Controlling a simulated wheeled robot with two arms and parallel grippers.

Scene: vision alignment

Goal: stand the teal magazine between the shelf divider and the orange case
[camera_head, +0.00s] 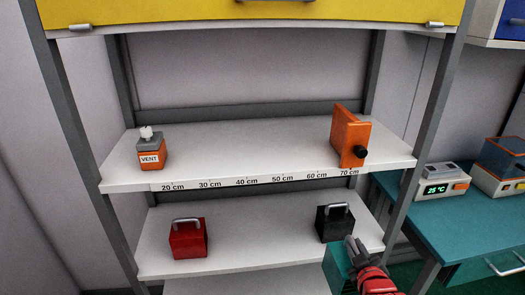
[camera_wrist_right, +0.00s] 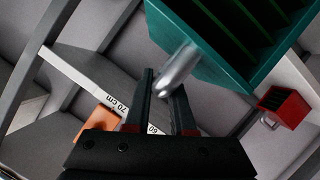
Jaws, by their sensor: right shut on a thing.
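The teal magazine (camera_head: 338,268) shows partly at the lower right of the head view, in front of the lower shelf. In the right wrist view the magazine (camera_wrist_right: 230,70) is a finned teal box with a silver handle. My right gripper (camera_wrist_right: 167,85) is shut on that handle; it also shows in the head view (camera_head: 357,250). On the upper shelf, an upright orange piece with a black knob (camera_head: 351,135) stands near 70 cm. An orange block labelled VENT (camera_head: 150,157) with a grey top stands near 20 cm. I cannot tell for certain which is divider or case. My left gripper is out of view.
The upper shelf (camera_head: 245,150) is clear between the two orange things. The lower shelf holds a red box (camera_head: 188,240) and a black box (camera_head: 334,224), both handled. Grey posts flank the shelves. A teal bench (camera_head: 455,215) with devices stands at right.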

